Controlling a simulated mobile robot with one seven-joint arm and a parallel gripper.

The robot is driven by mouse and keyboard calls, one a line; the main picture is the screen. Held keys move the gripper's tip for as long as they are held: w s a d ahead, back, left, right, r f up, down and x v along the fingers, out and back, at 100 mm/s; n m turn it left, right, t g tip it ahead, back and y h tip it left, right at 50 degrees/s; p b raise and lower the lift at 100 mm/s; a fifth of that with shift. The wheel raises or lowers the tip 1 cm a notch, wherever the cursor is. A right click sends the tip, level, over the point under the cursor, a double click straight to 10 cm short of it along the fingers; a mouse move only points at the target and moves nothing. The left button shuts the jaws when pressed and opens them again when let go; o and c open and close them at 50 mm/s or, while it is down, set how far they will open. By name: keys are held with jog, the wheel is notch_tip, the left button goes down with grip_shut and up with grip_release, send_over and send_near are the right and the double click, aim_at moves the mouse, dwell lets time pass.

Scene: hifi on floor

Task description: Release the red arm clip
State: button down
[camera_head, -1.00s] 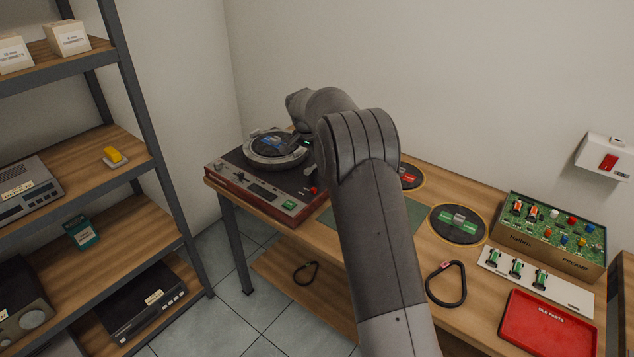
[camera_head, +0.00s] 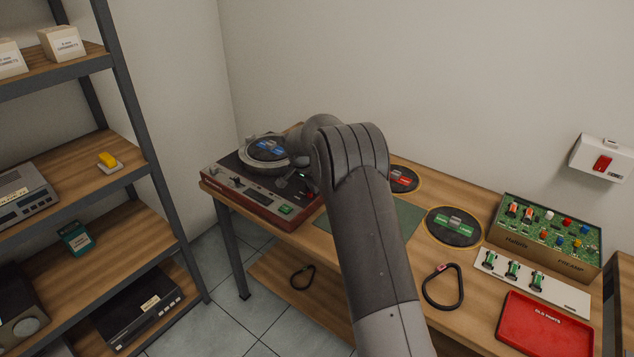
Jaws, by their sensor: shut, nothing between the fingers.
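The record player (camera_head: 236,191) stands at the left end of the workbench, with a dark blue-labelled record (camera_head: 266,148) on its platter. My arm reaches over the bench and bends down at the player's right side. My gripper (camera_head: 303,183) is small and dark there, mostly hidden by my own wrist; it is shut and empty. It is low over the tonearm area.
A shelf rack (camera_head: 133,223) stands at left. A red switch (camera_head: 603,163) is on the wall.

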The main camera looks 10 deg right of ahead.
aim_at(309, 196)
jog(key=shift+s, duration=0.1)
jog(key=shift+s+a, duration=1.05)
jog(key=shift+a, duration=0.1)
jog(key=w+d, duration=0.3)
jog(key=shift+w+d, duration=0.1)
jog(key=shift+d, duration=0.1)
jog(key=v, duration=1)
jog(key=shift+a, duration=0.25)
